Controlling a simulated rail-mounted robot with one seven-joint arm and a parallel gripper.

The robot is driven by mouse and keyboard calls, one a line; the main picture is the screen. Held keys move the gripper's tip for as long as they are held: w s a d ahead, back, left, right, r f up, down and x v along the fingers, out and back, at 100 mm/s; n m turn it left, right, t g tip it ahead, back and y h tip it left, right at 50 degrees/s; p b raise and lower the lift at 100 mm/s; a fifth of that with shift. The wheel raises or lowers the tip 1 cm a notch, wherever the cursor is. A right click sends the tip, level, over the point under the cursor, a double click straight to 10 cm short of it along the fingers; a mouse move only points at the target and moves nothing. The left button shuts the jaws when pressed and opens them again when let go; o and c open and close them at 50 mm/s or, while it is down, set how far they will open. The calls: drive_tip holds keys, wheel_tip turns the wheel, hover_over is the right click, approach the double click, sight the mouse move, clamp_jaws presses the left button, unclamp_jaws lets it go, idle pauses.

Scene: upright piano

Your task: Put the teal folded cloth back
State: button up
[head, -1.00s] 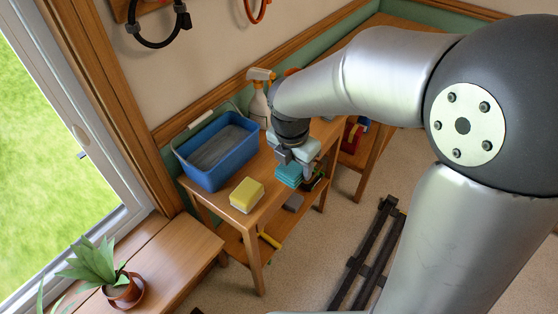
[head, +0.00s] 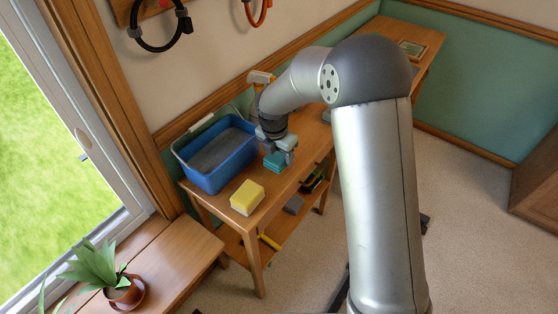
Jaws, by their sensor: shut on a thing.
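The teal folded cloth (head: 275,162) is a small stacked block at the lower end of my arm, over the wooden table (head: 262,203). My gripper (head: 278,153) is shut on the cloth from above, with the cloth showing below and between the fingers. The cloth is just right of the blue bucket (head: 236,170) and behind the yellow sponge. I cannot tell whether the cloth touches the tabletop or hangs slightly above it.
A yellow sponge (head: 247,197) lies near the table's front end. A spray bottle (head: 260,77) stands behind my wrist, mostly hidden. The lower shelf holds a grey block (head: 293,204) and a yellow-handled tool (head: 269,241). A potted plant (head: 120,288) sits on the bench at left.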

sight(278, 155)
drive_tip(key=shift+f, duration=1.55)
drive_tip(key=shift+f, duration=0.1)
drive_tip(key=o, duration=1)
drive_tip(key=shift+c, duration=0.2)
drive_tip(key=r, duration=0.4)
drive_tip(key=s+r, duration=0.1)
drive_tip(key=r, duration=0.3)
drive_tip(key=a+r, duration=0.1)
drive_tip(key=r, duration=0.3)
drive_tip(key=shift+s+r, duration=0.1)
drive_tip(key=shift+s, duration=0.15)
